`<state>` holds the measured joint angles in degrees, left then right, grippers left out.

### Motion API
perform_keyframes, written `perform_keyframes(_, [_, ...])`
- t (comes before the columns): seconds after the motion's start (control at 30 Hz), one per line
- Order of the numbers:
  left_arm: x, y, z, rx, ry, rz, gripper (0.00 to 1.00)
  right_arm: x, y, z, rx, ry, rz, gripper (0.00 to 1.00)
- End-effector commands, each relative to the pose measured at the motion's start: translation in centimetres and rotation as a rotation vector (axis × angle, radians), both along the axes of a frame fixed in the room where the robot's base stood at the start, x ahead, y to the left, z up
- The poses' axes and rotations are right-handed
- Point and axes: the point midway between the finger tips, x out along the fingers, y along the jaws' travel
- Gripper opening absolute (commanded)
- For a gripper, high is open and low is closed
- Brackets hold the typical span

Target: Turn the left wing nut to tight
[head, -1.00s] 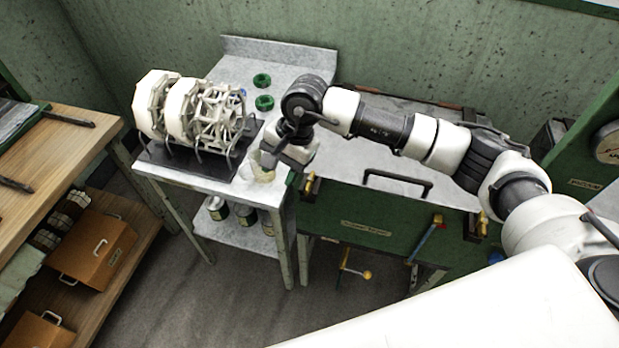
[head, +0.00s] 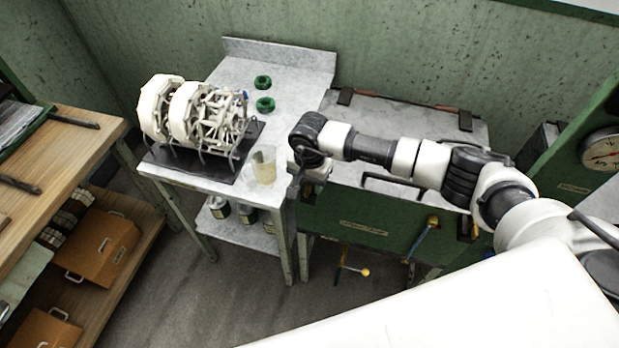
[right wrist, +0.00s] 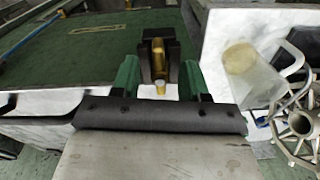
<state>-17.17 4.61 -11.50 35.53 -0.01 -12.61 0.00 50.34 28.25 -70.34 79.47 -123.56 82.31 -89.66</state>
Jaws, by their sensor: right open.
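The left wing nut is a brass piece (right wrist: 158,55) in a dark bracket, seen in the right wrist view at the corner of the green basin (head: 350,222). My right gripper (right wrist: 159,78) is open, with its green fingertips on either side of the wing nut and a gap to each. In the head view my right wrist hangs over the basin's front left corner and hides this nut. The other brass wing nut (head: 474,228) shows at the basin's front right. My left gripper is not in view.
A clear jug (head: 264,165) stands on the metal side table (head: 290,75), close left of my right gripper. A white reel machine (head: 205,118) on a dark base and two green rings (head: 264,104) are also there. A black handle (head: 397,182) lies along the basin's front.

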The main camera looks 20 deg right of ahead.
Motion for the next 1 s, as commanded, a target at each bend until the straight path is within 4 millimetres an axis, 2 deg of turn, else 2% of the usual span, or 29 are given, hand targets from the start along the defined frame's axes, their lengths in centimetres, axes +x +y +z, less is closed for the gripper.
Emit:
perform_keyframes(0.33, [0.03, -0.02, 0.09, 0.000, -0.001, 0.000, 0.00, -0.04, 0.01, -0.46, 0.000, 0.000, 0.001, 0.43])
perform_keyframes(0.6, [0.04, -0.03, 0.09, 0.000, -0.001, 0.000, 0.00, -0.03, 0.01, -0.42, 0.000, 0.000, 0.001, 0.01])
perform_keyframes(0.63, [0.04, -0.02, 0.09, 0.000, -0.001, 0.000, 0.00, -0.03, 0.00, -0.42, 0.000, 0.000, 0.001, 0.00])
perform_keyframes(1.0, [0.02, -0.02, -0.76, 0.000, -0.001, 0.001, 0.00, 0.03, -0.02, -0.57, 0.000, -0.001, -0.058, 0.00])
